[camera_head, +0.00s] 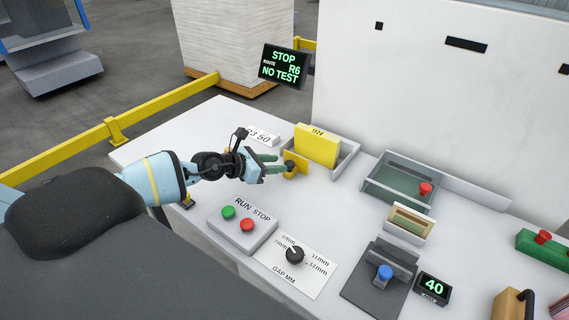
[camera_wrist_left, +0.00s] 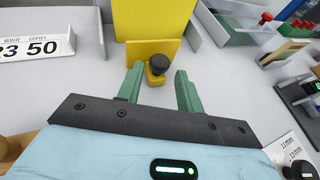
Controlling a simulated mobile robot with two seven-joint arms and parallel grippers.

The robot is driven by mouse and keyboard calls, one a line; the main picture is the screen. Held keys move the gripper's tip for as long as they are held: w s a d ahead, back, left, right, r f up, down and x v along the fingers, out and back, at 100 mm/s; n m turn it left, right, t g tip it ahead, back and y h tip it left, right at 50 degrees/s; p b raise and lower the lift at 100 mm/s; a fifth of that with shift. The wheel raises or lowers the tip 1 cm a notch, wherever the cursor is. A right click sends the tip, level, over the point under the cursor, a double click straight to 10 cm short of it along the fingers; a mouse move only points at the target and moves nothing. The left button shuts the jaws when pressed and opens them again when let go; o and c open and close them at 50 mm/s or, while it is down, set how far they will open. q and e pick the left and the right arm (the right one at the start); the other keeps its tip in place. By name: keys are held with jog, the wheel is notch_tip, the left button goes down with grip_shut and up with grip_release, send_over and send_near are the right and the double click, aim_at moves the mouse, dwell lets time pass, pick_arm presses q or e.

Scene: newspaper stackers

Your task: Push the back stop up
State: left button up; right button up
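A yellow back stop plate (camera_head: 299,168) with a dark round knob (camera_head: 289,166) stands at the near left end of a grey tray (camera_head: 346,158). My left gripper (camera_head: 277,163) is at the knob, coming from the left. In the left wrist view, its two green fingers (camera_wrist_left: 159,74) are open, with the knob (camera_wrist_left: 160,65) between or just beyond their tips. The plate (camera_wrist_left: 150,50) and block (camera_wrist_left: 152,15) show past them. I cannot tell whether a finger touches the knob. My right gripper is not in view.
A RUN STOP box (camera_head: 242,226) and a gap dial (camera_head: 295,255) sit nearer. A green-floored bin (camera_head: 385,190) stands to the right.

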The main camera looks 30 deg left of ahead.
aim_at(288, 163)
pick_arm(q)
jog(key=shift+x, duration=2)
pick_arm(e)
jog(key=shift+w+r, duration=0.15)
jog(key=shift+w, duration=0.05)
